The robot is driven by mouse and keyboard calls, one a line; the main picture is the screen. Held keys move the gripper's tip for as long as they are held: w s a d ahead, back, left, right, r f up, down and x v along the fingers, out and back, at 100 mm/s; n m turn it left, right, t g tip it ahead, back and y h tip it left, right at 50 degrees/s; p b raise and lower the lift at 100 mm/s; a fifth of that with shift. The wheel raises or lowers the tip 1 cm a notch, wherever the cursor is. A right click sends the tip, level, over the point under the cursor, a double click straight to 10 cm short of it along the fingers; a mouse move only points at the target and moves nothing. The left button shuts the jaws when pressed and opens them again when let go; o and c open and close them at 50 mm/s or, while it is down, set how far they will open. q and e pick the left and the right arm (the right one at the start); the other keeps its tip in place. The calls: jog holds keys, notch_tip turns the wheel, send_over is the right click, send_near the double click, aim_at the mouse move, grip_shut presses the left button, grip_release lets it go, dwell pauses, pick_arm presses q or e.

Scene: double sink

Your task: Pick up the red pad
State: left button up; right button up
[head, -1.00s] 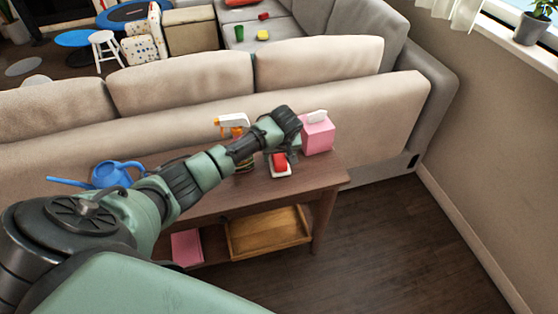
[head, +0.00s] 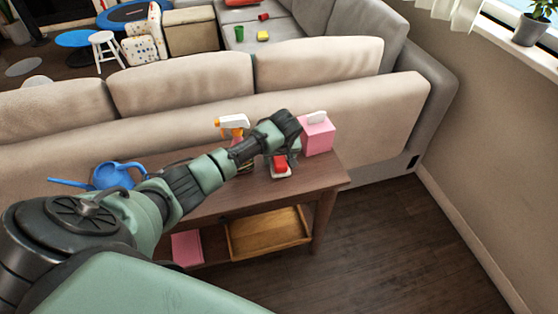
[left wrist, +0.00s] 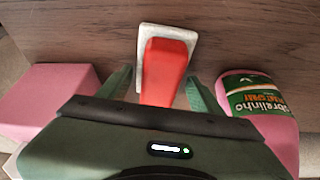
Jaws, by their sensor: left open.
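The red pad (left wrist: 166,70) lies on a pale white tray or base (left wrist: 145,38) on the wooden side table. In the head view the red pad (head: 280,162) shows just below my left gripper (head: 287,146), and the white base (head: 281,175) sticks out under it. In the left wrist view my left gripper (left wrist: 158,88) is open, with one finger on each side of the red pad and gaps visible between. Whether the fingers reach down to its height is unclear. My right gripper is in neither view.
A pink tissue box (head: 318,134) stands right of the gripper. A spray bottle (head: 234,123), pink with a green label in the wrist view (left wrist: 256,100), stands on the other side. A blue watering can (head: 115,175) is further left. The sofa (head: 380,120) backs the table (head: 310,178).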

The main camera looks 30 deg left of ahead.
pick_arm(q)
jog(key=c, duration=1)
jog(key=shift+c, duration=0.2)
notch_tip(320, 180, up, 20)
jog(key=shift+r, duration=0.25)
